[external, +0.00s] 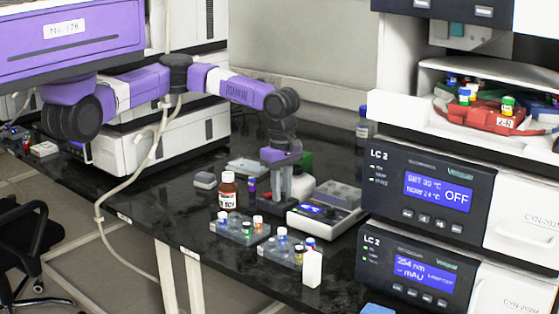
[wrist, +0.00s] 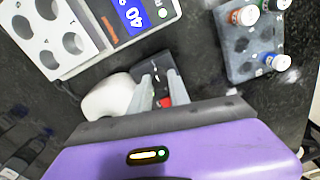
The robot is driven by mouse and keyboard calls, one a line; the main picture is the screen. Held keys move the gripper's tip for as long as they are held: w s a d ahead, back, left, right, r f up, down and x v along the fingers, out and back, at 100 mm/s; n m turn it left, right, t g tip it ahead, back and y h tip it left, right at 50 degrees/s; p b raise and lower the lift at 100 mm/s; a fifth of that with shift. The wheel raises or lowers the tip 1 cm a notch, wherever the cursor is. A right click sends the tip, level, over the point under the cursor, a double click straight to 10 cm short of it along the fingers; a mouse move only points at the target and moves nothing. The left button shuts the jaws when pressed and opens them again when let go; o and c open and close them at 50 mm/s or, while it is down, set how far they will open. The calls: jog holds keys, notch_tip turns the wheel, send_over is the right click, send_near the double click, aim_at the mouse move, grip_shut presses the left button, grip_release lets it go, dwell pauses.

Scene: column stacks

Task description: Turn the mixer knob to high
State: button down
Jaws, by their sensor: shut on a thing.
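My gripper (external: 278,198) points straight down at the bench, between the brown bottle and the heating block. In the wrist view, my gripper (wrist: 160,78) has its two grey fingers closed around a small dark part, which I take to be the mixer knob. The knob is mostly hidden between the fingers. The mixer (wrist: 152,62) shows as a dark panel with small white marks at the fingertips. A red patch (wrist: 166,102) shows between the fingers. The knob's setting cannot be read. The external view hides most of the mixer behind my gripper.
A heating block with a blue display (external: 326,210) stands close on the right. A white rounded bottle (wrist: 108,97) is beside the fingers. A brown bottle (external: 227,191) and clear vial racks (external: 240,230) stand left and in front. LC units (external: 430,195) stand at right.

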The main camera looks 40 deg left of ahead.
aim_at(282, 194)
dwell(0.3)
jog(key=c, duration=1.5)
grip_release()
jog(key=shift+r+p, duration=0.45)
jog(key=shift+r, duration=3.45)
